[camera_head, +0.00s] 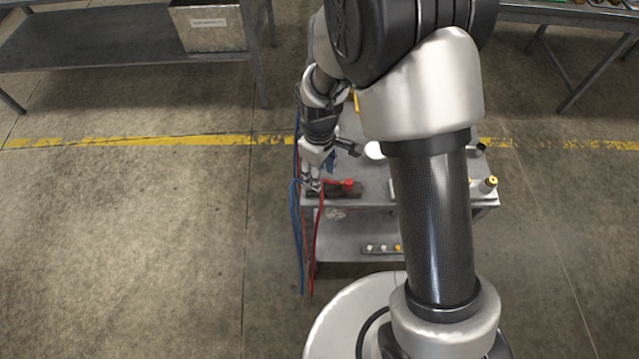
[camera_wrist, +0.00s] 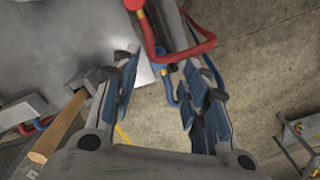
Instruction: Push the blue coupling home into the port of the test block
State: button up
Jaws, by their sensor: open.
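The test block is a dark block on the cart's near left corner in the head view (camera_head: 343,193), partly hidden by the red coupling (camera_head: 346,184). In the wrist view the dark block (camera_wrist: 172,25) is at the top, with the red coupling beside it. The blue coupling, with a small brass-coloured ring (camera_wrist: 167,72), shows below the block, its blue hose curving away beneath. My gripper (camera_wrist: 165,95) is open, its fingers apart on either side of the blue coupling's hose. I cannot tell how deep the coupling sits in the port.
A red hose (camera_wrist: 185,50) loops close to my right finger. Red and blue hoses hang off the cart's left side in the head view. A hammer with a wooden handle (camera_wrist: 58,128) lies left of my gripper. The grey cart (camera_head: 370,205) has other small items on it. Open floor lies left.

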notch_tip(320, 180, down, 5)
jog(key=shift+d+f+b, duration=0.1)
jog(key=shift+f+b, duration=0.1)
jog(key=shift+b, duration=1)
jog(key=shift+r, duration=0.1)
jog(key=shift+c, duration=0.3)
grip_shut()
